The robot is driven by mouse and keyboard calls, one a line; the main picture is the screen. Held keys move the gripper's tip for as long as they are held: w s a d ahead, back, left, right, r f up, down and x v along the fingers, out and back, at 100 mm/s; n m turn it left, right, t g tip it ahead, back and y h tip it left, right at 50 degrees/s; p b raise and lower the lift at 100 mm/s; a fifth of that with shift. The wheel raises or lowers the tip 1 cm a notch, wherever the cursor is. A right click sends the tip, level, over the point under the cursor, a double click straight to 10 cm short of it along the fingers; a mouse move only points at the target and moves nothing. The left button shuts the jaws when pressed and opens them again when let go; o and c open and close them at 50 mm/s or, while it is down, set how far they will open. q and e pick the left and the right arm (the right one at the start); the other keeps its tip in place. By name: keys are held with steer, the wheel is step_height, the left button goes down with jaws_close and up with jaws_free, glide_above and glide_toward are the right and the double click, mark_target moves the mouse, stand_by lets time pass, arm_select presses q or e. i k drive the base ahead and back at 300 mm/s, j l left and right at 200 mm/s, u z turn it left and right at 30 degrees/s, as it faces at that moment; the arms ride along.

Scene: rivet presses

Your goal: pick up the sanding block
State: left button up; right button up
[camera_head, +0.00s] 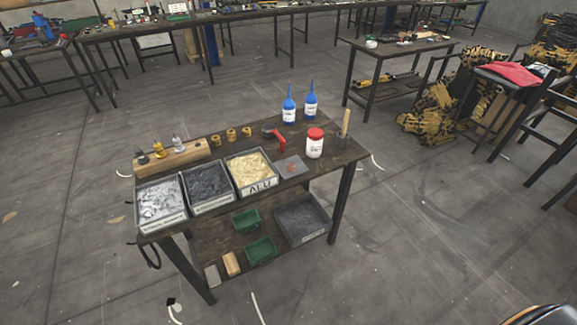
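A small tan, wood-coloured block (231,263) is at the front left of the lower shelf of the dark work table. Beside it on its left is a flat grey piece (212,276). Either could be the sanding block, but they are too small for me to tell which. Neither of my grippers shows in this view, and nothing is seen touching these two pieces.
The table top (220,160) above holds three bins along its front left, a red-lidded jar (314,143) and two blue bottles (289,106). Green trays (261,250) and a dark grey bin (302,220) share the lower shelf. Floor in front is clear.

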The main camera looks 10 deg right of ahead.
mark_target(248, 145)
steer(key=l+u, duration=0.1)
steer(key=u, duration=0.3)
steer(key=l+u, duration=0.1)
steer(key=u, duration=0.35)
steer(key=l+u, duration=0.1)
steer(key=u, duration=0.3)
steer(key=l+u, duration=0.2)
steer(key=l, duration=0.2)
steer(key=k+l+u, duration=0.1)
steer(key=l+u, duration=0.15)
steer(key=l, duration=0.15)
steer(key=k+l+u, duration=0.2)
steer(key=l, duration=0.2)
steer(key=l+u, duration=0.25)
steer(key=l, duration=0.15)
steer(key=k+l, duration=0.2)
steer(key=l, duration=0.25)
